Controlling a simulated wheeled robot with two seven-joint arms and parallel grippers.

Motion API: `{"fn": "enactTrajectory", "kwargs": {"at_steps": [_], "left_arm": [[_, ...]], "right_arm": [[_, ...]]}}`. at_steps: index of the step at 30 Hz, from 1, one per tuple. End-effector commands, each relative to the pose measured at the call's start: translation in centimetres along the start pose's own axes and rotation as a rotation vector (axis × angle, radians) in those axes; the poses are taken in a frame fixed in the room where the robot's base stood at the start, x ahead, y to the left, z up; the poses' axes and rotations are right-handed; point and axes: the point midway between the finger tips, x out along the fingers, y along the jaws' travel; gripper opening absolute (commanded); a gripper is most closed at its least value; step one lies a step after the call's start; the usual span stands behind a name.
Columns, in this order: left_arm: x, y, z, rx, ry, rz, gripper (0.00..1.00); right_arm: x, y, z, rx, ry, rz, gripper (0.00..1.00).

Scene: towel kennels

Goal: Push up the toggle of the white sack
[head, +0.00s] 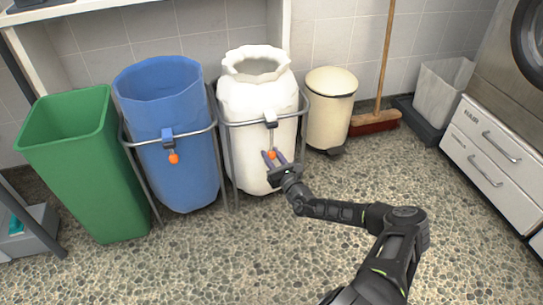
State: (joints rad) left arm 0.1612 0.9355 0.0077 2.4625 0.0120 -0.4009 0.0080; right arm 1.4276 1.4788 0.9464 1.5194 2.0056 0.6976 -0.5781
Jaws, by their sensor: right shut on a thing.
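The sack's orange toggle (271,155) is below that fitting. My right gripper (272,157) is at the sack's front with its fingers on either side of the toggle, shut on it. My left gripper does not show.
A blue sack (168,95) with its own orange toggle (173,158) hangs to the left, beside a green bin (85,165). A cream pedal bin (329,110), a broom (374,122) and white drawers (490,155) stand right. The pebbled floor in front is clear.

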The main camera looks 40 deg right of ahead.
Motion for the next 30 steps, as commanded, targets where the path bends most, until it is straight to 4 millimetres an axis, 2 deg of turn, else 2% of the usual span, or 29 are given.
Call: {"fn": "enactTrajectory", "kwargs": {"at_steps": [8,15,21,22,30], "left_arm": [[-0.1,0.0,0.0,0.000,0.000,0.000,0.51],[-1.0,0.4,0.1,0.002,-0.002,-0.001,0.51],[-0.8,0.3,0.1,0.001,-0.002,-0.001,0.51],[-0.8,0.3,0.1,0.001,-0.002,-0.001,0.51],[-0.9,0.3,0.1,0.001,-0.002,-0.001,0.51]], "right_arm": [[0.0,0.0,-0.1,0.000,0.001,0.000,0.00],[0.0,0.1,-1.8,0.000,0.003,0.001,0.00],[-0.1,0.1,-2.1,0.001,0.005,0.001,0.00],[-0.1,0.0,-2.1,0.001,0.006,0.001,0.30],[0.0,0.0,-1.9,0.000,0.003,0.001,0.51]]}}
